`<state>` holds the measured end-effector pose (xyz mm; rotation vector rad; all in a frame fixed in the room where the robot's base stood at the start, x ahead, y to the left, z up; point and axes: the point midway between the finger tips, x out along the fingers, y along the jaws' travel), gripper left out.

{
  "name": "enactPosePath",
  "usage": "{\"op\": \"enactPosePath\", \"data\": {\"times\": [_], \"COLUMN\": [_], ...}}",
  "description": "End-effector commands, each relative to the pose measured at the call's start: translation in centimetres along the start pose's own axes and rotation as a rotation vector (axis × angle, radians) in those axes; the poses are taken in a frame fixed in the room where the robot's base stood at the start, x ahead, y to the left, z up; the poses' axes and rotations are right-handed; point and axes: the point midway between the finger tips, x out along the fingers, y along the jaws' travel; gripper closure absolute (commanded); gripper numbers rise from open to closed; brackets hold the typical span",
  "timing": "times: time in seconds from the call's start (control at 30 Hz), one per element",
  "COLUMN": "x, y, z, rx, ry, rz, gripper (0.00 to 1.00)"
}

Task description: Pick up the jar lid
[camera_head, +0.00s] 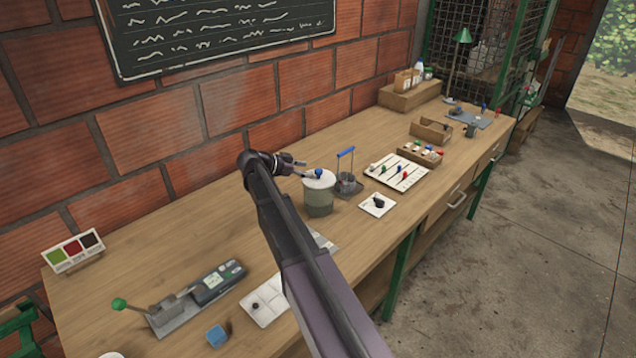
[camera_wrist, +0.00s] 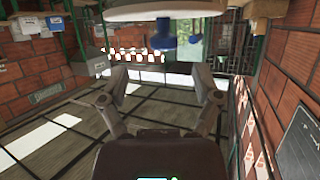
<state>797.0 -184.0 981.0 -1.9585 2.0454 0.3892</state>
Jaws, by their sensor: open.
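The jar lid (camera_head: 326,182) is a pale round disc with a blue knob (camera_head: 318,173) on top. It sits on the grey-green jar (camera_head: 319,204) at mid-table. In the wrist view, whose picture looks upside down, the lid (camera_wrist: 195,13) fills the top edge and its blue knob (camera_wrist: 162,36) points down. My gripper (camera_head: 303,170) is at the left of the knob, just above the lid. In the wrist view my gripper (camera_wrist: 160,76) has its fingers spread with nothing between them. The knob lies beyond the fingertips; whether anything touches is unclear.
A rack with a blue handle (camera_head: 346,165) stands close right of the jar. A white tile (camera_head: 378,205) with a dark lump and a white tray of coloured pieces (camera_head: 397,172) lie farther right. The brick wall (camera_head: 220,100) is behind. Bare tabletop lies left of the jar.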

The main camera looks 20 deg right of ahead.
Motion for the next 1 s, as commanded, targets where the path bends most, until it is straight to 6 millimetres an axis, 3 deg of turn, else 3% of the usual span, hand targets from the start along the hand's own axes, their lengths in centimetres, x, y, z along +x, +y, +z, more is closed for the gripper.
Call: {"op": "enactPosePath", "data": {"times": [0.43, 0.8, 1.0], "x": [0.4, 4.2, 5.2], "y": [-0.1, -0.3, -0.4], "z": [0.1, 0.6, 0.5], "rx": [0.000, 0.000, -0.001], "ry": [0.000, 0.000, 0.000], "rz": [0.000, 0.001, 0.000], "gripper": [0.18, 0.18, 0.18]}}
